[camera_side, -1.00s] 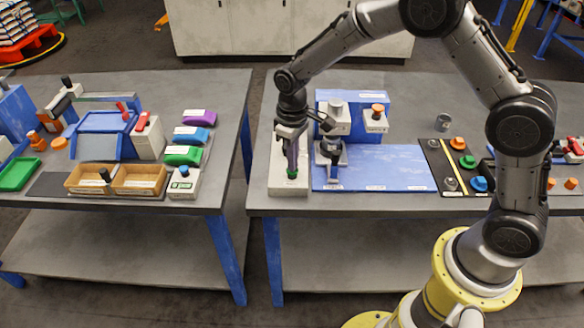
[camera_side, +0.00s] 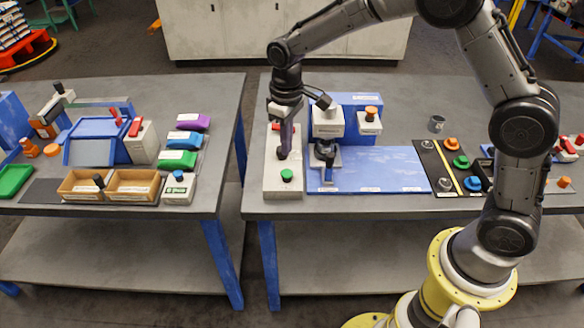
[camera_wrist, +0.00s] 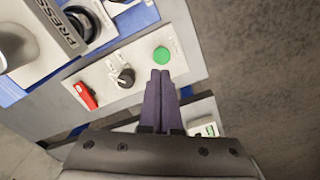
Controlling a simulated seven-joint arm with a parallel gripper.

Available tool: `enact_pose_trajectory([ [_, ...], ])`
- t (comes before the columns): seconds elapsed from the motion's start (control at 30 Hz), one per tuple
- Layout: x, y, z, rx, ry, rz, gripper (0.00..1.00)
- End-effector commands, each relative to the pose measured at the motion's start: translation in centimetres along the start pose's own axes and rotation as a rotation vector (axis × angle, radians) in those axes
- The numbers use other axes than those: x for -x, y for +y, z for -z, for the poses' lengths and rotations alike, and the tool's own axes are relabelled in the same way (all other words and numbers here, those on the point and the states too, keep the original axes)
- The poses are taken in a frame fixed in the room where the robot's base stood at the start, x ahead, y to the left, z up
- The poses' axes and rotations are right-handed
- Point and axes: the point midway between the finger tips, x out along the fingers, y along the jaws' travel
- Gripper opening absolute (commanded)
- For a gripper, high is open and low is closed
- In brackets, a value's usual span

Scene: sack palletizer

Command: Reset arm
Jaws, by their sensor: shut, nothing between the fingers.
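My gripper (camera_side: 285,148) is shut and empty, its purple fingers pointing down over the light grey control panel (camera_side: 271,183). In the side view its tips appear near the black knob (camera_side: 281,155), behind the green button (camera_side: 287,175). In the wrist view the closed fingertips (camera_wrist: 160,73) appear just below the green button (camera_wrist: 161,55). The black knob (camera_wrist: 126,77) and a red switch (camera_wrist: 86,96) lie to the left there. The exact height of the tips above the panel cannot be told.
Right of the panel, a blue press station (camera_side: 362,107) stands on a blue plate (camera_side: 390,170). A dark strip with coloured knobs (camera_side: 462,162) is farther right. A gap separates this table from the left table (camera_side: 222,140), which holds bins and coloured sacks.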

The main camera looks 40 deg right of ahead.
Motion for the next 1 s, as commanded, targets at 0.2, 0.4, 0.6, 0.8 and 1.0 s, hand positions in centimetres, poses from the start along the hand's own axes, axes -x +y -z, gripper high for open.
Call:
enact_pose_trajectory([
  [0.2,8.3,1.3,-1.3,-0.033,0.161,-0.021,0.0],
  [0.4,15.5,1.9,-7.4,-0.078,0.3,-0.043,0.0],
  [0.6,19.2,1.5,-15.0,-0.131,0.413,-0.062,0.0],
  [0.8,19.2,0.6,-22.8,-0.186,0.502,-0.077,0.0],
  [1.0,16.2,-0.5,-27.9,-0.228,0.519,-0.076,0.0],
])
